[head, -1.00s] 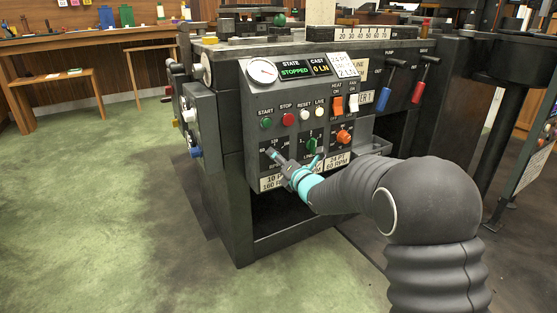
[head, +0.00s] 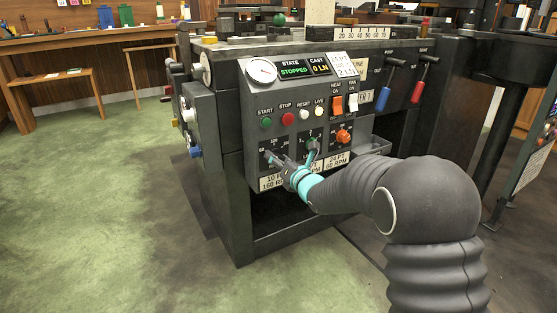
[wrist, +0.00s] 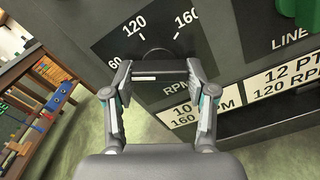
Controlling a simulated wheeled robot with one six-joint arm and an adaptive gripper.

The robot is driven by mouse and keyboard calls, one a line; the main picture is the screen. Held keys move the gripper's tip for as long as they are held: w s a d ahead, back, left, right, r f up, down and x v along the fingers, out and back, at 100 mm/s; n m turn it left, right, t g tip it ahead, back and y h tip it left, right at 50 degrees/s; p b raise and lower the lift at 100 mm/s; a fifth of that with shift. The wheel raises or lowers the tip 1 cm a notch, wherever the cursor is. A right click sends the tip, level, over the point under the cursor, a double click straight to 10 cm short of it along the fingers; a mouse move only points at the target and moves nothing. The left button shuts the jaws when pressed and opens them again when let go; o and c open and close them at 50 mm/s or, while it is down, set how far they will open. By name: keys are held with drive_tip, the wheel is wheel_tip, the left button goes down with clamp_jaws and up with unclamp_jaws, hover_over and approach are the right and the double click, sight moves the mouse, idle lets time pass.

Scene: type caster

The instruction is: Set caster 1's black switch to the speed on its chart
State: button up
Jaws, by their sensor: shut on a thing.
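Caster 1 is the dark machine (head: 222,130) with a sloped control panel. Its black switch (wrist: 157,57) sits in a dial marked 60, 120 and 160 RPM in the wrist view. My gripper (wrist: 159,73) is shut on the switch, one finger on each side. Where the switch points is hard to tell. In the head view my gripper (head: 292,165) is at the panel's lower left and hides most of that dial. The chart plates along the panel's bottom include 10 PT 160 RPM (head: 270,182), 12 PT 120 RPM (wrist: 287,82) and 24 PT 60 RPM (head: 337,163).
A green LINE knob (head: 311,144) is close to my gripper's right. An orange knob (head: 344,136) and a row of buttons (head: 287,119) are nearby. A small card (head: 345,65) at the top right has text too small to read surely. The display says STOPPED.

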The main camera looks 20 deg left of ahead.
drive_tip(key=o, duration=1.2)
drive_tip(key=shift+c, duration=0.2)
drive_tip(key=v, duration=1.2)
